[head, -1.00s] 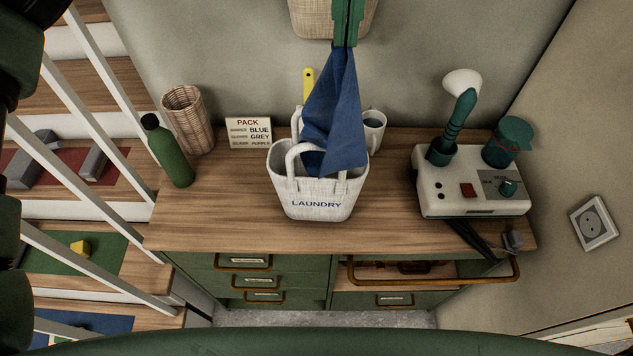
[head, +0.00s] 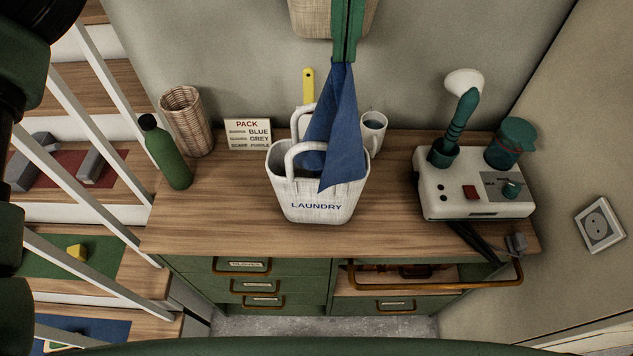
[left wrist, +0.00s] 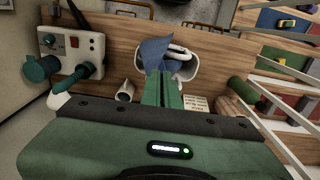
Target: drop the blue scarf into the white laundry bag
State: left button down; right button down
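The blue scarf (head: 332,125) hangs in a narrow fold from my left gripper (head: 344,58), which is shut on its top end. The white laundry bag (head: 318,205), marked LAUNDRY, stands upright and open on the wooden bench top. The scarf hangs over the bag's opening between its two raised handles, and its lowest tip overlaps the front rim in the head view. I cannot tell whether the tip is inside or in front. In the left wrist view, the gripper (left wrist: 163,80) holds the scarf (left wrist: 156,52) across the bag (left wrist: 190,66). My right gripper is not in view.
A white mug (head: 373,130) stands close behind the bag on the right. A sign (head: 248,134), a wicker basket (head: 187,120) and a green bottle (head: 166,152) stand left. A white machine (head: 475,185) stands right. The bench top before the bag is clear.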

pick_arm(q)
jog(key=b, duration=0.7)
send_near(318, 107)
jog(key=shift+s+f, duration=0.65)
jog(key=shift+f, duration=0.45)
jog(key=shift+s+f, duration=0.7)
jog(key=shift+f, duration=0.35)
jog(key=shift+s+f, duration=0.65)
jog(key=shift+f, duration=0.45)
jog(key=shift+c, duration=1.4)
grip_release()
notch_tip(318, 107, up, 6)
jog(key=p, duration=0.4)
jog(key=shift+f, duration=0.2)
